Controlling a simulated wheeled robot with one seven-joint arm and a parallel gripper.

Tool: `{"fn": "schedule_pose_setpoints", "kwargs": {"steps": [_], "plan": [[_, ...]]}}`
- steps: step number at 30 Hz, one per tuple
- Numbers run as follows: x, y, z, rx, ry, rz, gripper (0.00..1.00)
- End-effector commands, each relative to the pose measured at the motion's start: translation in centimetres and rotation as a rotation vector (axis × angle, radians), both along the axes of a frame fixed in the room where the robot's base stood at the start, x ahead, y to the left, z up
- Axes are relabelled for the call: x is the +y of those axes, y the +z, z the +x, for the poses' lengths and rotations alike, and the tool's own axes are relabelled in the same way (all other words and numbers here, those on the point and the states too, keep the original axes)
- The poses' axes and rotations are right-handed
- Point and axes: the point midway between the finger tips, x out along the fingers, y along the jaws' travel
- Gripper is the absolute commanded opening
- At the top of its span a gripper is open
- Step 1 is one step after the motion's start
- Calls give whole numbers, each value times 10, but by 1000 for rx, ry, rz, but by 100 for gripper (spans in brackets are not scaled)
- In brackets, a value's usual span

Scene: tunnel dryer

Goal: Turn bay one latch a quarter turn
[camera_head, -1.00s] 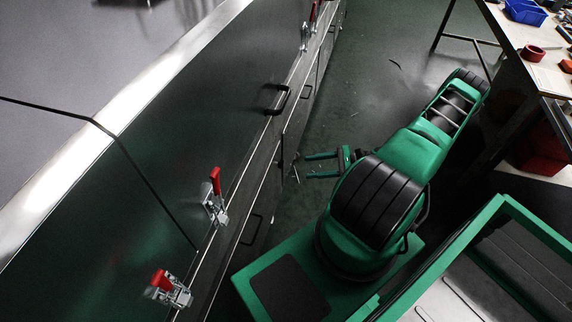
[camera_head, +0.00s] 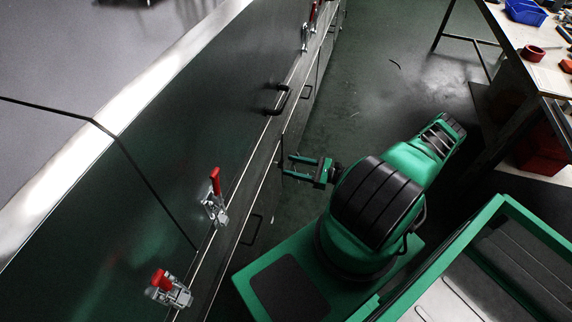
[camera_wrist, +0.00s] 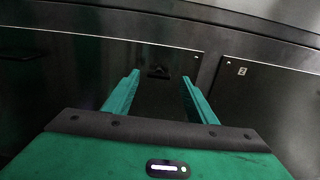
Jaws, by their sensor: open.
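My gripper (camera_head: 288,167) is open and empty, its two green fingers pointing left at the lower front of the steel dryer. In the wrist view my gripper (camera_wrist: 160,77) frames a dark lower door panel (camera_wrist: 150,95). A small black fitting (camera_wrist: 158,72) shows on that panel between the fingertips; it may be the latch, but it is too dark to tell its turn. No contact with it is visible. In the head view, the fingertips hide that part of the front.
Red-handled clamps (camera_head: 215,183) (camera_head: 168,282) and a black handle (camera_head: 277,100) stick out from the dryer front. A panel beside the fitting bears a small label (camera_wrist: 243,71). A workbench (camera_head: 540,75) stands at the right.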

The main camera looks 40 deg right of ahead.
Motion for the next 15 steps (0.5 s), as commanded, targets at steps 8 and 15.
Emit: {"fn": "schedule_pose_setpoints", "kwargs": {"steps": [8, 15], "plan": [[19, 0, 23, 1, 1, 1, 52], [21, 0, 26, 1, 0, 1, 52]]}}
